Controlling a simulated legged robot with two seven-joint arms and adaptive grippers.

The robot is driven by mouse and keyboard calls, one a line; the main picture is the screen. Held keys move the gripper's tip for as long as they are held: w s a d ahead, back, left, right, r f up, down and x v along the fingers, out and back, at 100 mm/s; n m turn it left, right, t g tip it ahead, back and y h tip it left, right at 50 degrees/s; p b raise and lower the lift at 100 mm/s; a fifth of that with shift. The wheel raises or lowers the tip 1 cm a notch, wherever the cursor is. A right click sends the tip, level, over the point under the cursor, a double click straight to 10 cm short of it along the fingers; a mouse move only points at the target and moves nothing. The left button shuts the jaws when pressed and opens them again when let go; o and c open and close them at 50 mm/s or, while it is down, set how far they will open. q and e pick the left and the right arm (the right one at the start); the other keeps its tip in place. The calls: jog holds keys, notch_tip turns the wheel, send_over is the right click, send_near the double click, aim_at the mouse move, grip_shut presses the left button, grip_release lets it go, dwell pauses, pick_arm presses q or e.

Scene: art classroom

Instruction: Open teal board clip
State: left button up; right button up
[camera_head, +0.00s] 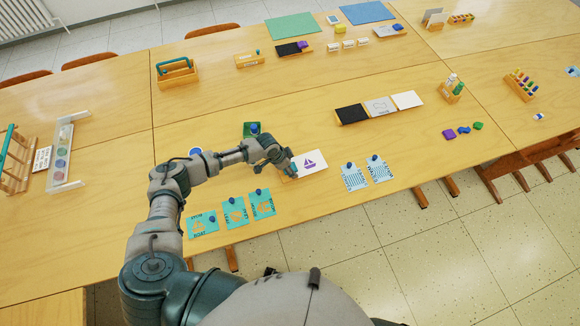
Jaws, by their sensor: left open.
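A white card with a purple sailboat (316,160) lies on the wooden table near its front edge. My left gripper (290,172) is open at the card's left end, its fingers low over the table. A small strip of tan board shows under the card beside the fingers. I cannot make out the teal clip clearly; my gripper hides the card's left end. Whether the fingers touch anything there is too small to tell. My right gripper is not in view.
Several teal cards with blue knobs (235,212) lie left of the gripper, and two pale blue patterned cards (354,178) lie right. A green card with a blue knob (250,130) lies behind my left arm. Black, grey and white panels (352,115) lie farther back.

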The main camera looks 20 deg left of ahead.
pick_arm(q)
jog(key=shift+a, duration=0.5)
jog(key=shift+a+f, duration=0.1)
jog(key=shift+a, duration=0.25)
jog(key=c, duration=1.1)
jog(key=shift+d, duration=0.1)
jog(key=shift+c, duration=0.2)
jog(key=shift+s+d+f+h, duration=0.15)
jog(key=shift+d+f+h, duration=0.1)
jog(key=shift+h, duration=0.15)
jog(key=shift+s+f+t+h+b, duration=0.1)
jog(key=shift+f+t+h+b, duration=0.15)
jog(key=shift+t+h+b, duration=0.8)
jog(key=shift+a+r+b, duration=0.25)
jog(key=shift+r+b, duration=0.05)
jog(key=shift+b, duration=0.3)
jog(key=shift+a+h, duration=0.25)
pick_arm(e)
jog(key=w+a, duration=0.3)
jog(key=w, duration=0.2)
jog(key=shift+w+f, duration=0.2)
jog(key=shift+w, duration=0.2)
